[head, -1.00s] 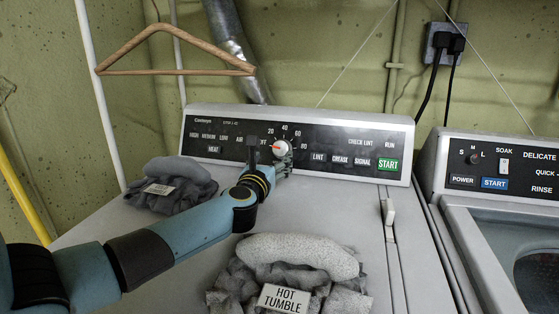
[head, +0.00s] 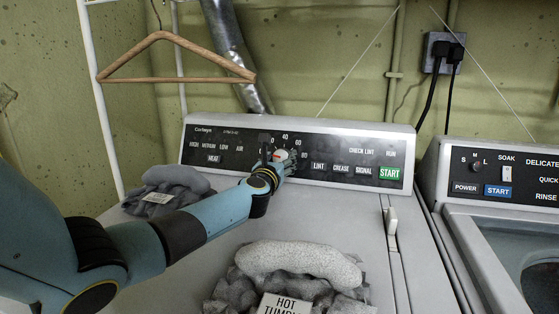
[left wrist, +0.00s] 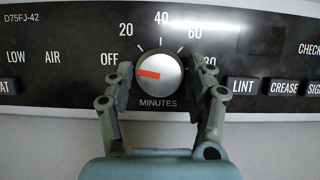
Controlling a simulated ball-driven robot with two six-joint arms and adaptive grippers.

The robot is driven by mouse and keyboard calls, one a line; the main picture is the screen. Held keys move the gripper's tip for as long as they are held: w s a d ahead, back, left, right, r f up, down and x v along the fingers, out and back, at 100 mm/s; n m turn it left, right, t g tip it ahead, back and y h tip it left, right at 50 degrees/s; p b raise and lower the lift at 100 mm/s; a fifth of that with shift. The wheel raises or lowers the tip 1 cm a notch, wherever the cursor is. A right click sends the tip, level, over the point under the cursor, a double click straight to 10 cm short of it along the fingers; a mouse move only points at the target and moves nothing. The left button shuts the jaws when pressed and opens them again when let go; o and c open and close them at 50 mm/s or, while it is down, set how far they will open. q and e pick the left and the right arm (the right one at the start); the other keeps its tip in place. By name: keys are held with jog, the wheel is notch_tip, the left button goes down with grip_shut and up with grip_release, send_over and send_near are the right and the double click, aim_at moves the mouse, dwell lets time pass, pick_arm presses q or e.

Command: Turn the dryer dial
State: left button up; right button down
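The dryer dial (head: 281,154) is a round silver knob with a red pointer on the dryer's black control panel. In the left wrist view the dial (left wrist: 160,82) has its pointer towards the left, near OFF, with 20, 40, 60 and 80 around it and MINUTES below. My left gripper (head: 277,162) is at the panel in front of the dial. In the left wrist view its fingers (left wrist: 163,88) are open, one on each side of the knob, with a visible gap on both sides. My right gripper is in neither view.
The START button (head: 390,173) and other buttons lie right of the dial. Grey cloth bundles rest on the dryer top (head: 345,222), one with a HOT TUMBLE label (head: 285,304). A washer (head: 500,190) stands at right. A wooden hanger (head: 175,78) hangs at upper left.

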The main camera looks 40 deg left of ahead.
pick_arm(q)
jog(key=c, duration=0.8)
jog(key=shift+o, duration=0.2)
jog(key=shift+m, duration=0.3)
jog(key=m+h, duration=0.1)
jog(key=m, duration=0.2)
jog(key=m+t+h, duration=0.1)
jog(key=m+h, duration=0.1)
jog(key=m, duration=0.1)
jog(key=shift+a+p, duration=0.15)
jog(key=shift+p, duration=0.2)
jog(key=shift+m+h, duration=1)
jog(key=shift+m, duration=0.8)
